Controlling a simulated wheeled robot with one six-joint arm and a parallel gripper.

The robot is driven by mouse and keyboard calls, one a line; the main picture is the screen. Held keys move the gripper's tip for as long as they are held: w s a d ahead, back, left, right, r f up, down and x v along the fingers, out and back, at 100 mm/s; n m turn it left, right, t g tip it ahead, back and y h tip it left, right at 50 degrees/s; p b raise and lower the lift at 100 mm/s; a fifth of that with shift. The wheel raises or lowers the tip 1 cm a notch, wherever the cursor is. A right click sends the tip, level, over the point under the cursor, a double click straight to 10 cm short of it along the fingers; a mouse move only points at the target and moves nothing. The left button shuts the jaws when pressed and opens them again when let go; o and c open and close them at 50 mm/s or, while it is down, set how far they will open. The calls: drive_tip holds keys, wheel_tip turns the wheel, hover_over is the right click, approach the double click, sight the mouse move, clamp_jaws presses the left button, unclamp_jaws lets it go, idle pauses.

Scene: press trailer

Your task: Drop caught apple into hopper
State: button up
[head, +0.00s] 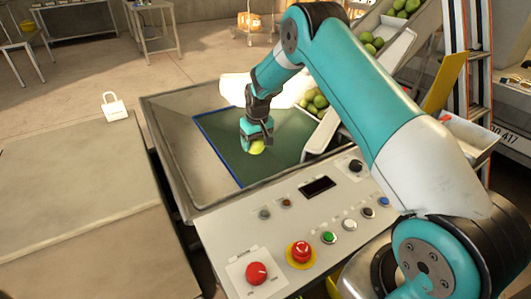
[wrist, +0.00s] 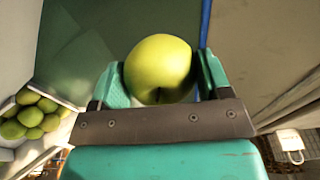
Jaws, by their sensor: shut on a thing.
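A yellow-green apple (wrist: 160,68) is between the two fingers of my gripper (wrist: 160,85) in the wrist view, and the gripper is shut on it. In the head view the apple (head: 257,147) shows at the bottom of my gripper (head: 256,140), above a dark green panel (head: 218,125) with a blue edge inside a metal tray (head: 172,150). I cannot tell how high above the panel the apple is. Which part is the hopper is not clear from these views.
Several green apples (head: 318,101) lie in a white chute (head: 327,130) right of my gripper. A control panel (head: 292,215) with a red button (head: 302,252) is in front.

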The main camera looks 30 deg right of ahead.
drive_tip(key=o, duration=1.1)
drive_tip(key=shift+c, duration=0.2)
drive_tip(key=shift+r, duration=0.1)
wheel_tip(320, 180, up, 17)
drive_tip(key=s, duration=0.2)
drive_tip(key=shift+b, duration=0.3)
drive_tip(key=shift+r, duration=0.1)
